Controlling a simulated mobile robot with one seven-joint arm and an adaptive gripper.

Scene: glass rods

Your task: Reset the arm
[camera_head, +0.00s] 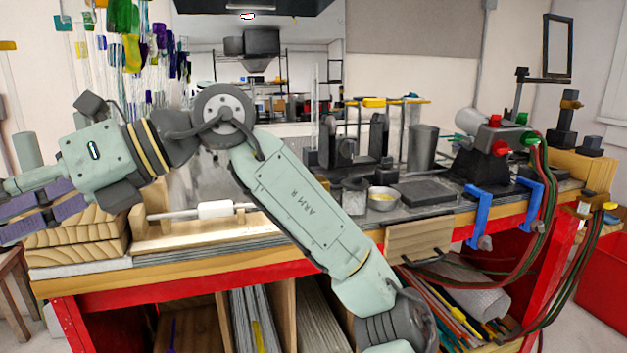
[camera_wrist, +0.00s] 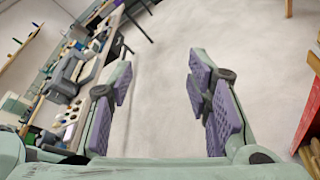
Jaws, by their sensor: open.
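My gripper (camera_wrist: 157,100) is open and empty in the wrist view, its two purple-padded fingers wide apart with bare pale floor between them. In the head view my gripper (camera_head: 40,208) is at the left edge, partly cut off, and points left. It is in front of or above the stacked wooden blocks (camera_head: 75,250) at the left end of the workbench; whether it touches them I cannot tell. My arm is bent and reaches across the front of the bench from the lower right.
The workbench (camera_head: 180,268) carries a wooden rack with a white roller (camera_head: 215,209), a torch (camera_head: 480,150) with red and green hoses, and blue clamps (camera_head: 478,215). Glass rods (camera_head: 130,45) hang at upper left. A red bin (camera_head: 605,270) stands right.

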